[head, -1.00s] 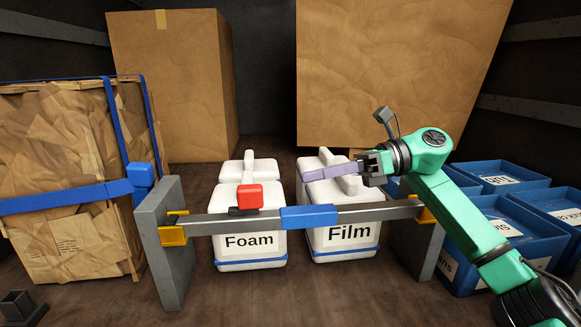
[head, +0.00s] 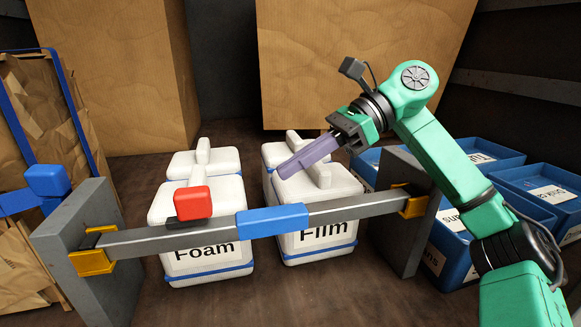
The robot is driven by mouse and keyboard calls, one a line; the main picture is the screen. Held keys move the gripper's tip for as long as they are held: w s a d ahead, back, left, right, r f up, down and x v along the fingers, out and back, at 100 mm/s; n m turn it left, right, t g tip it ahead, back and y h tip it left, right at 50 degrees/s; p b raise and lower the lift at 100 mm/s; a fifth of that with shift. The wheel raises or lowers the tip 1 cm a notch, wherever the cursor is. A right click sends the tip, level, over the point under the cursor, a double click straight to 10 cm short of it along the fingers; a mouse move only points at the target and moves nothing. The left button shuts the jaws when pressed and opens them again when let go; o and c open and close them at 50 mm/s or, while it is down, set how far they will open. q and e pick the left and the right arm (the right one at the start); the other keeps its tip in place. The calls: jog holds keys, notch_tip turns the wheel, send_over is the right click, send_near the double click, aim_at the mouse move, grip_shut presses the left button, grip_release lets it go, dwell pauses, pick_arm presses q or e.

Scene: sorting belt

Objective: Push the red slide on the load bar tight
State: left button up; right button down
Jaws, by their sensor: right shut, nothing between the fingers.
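The load bar (head: 345,209) spans two grey posts and sits in yellow end brackets, with a blue sleeve (head: 272,220) around its middle. The red slide (head: 193,201) stands on a dark base on top of the bar, left of the sleeve and apart from it. My right gripper (head: 284,171) reaches in from the right. Its long purple fingers are shut and empty, pointing down-left over the Film container, behind and above the bar. The fingertips are to the right of the red slide and apart from it. My left gripper is not in view.
White containers labelled Foam (head: 206,276) and Film (head: 315,255) stand close behind the bar. A left post (head: 95,265) and right post (head: 398,235) flank it. Blue crates (head: 500,160) fill the right. A strapped paper bale stands left, large cardboard boxes behind.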

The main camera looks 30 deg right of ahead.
aim_at(203, 189)
jog(key=b+x, duration=0.1)
jog(key=x, duration=0.5)
jog(key=shift+s+a, duration=0.15)
jog(key=shift+a, duration=0.05)
jog(key=a, duration=0.1)
jog(key=w+a+p, duration=0.1)
jog(key=a, duration=0.1)
jog(key=shift+w+a+r, duration=0.1)
jog(key=shift+a, duration=0.15)
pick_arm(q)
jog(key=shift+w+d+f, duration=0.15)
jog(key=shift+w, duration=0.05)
pick_arm(e)
jog(key=shift+a, duration=0.3)
jog(key=a+p, duration=0.1)
jog(key=a, duration=0.1)
jog(key=w+a+p, duration=0.1)
jog(key=a, duration=0.2)
jog(key=shift+w+a, duration=0.15)
jog(key=shift+w, duration=0.05)
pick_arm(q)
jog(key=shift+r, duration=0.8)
